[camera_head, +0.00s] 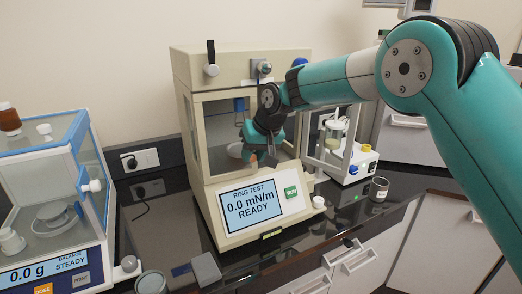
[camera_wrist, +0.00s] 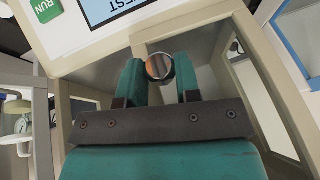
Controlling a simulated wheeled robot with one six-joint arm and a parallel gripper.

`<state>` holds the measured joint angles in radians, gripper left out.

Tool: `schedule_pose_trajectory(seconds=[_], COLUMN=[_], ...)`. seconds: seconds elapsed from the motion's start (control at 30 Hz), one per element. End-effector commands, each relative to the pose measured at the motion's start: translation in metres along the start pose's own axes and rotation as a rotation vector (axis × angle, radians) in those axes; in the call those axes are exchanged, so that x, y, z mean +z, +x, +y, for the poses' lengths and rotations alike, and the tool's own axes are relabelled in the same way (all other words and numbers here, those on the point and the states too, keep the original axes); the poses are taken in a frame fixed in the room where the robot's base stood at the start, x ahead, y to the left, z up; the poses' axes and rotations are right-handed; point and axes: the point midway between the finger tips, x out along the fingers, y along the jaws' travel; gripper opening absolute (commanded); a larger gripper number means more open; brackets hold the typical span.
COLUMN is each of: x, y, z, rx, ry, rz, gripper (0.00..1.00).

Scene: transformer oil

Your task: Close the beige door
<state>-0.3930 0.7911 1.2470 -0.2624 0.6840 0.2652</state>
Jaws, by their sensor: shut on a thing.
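The beige ring-test instrument (camera_head: 240,68) stands on the dark counter, with a glazed beige-framed chamber above its display (camera_head: 251,203). My gripper (camera_head: 264,155) is at the front of this chamber and hides part of it. In the wrist view my gripper (camera_wrist: 160,88) has its two teal fingers on either side of a round metallic knob (camera_wrist: 159,66) and is shut on it. Beige framing (camera_wrist: 270,75) shows beside the fingers. How far the beige door stands open is hard to tell, as my arm and gripper cover much of the front.
A blue-framed balance (camera_head: 48,190) stands at the left. A smaller white instrument with a beaker (camera_head: 335,130) is close on the right, and a small jar (camera_head: 380,189) stands on the counter. A grey block (camera_head: 206,269) lies near the front edge.

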Motion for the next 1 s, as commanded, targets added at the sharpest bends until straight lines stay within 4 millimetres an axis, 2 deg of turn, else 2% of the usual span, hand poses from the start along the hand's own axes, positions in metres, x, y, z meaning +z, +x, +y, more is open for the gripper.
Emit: schedule_pose_trajectory(seconds=[0.37, 0.4, 0.5, 0.83, 1.0], x=[-0.007, -0.007, -0.007, -0.008, -0.008], y=[0.003, 0.003, 0.003, -0.001, -0.023], z=[0.002, 0.002, 0.002, 0.003, 0.004], rx=[-0.022, -0.022, -0.022, -0.022, -0.022], ry=[-0.052, -0.051, -0.051, -0.050, -0.051], rz=[-0.013, -0.012, -0.012, -0.010, -0.006], gripper=[0.00, 0.38, 0.57, 0.57, 0.57])
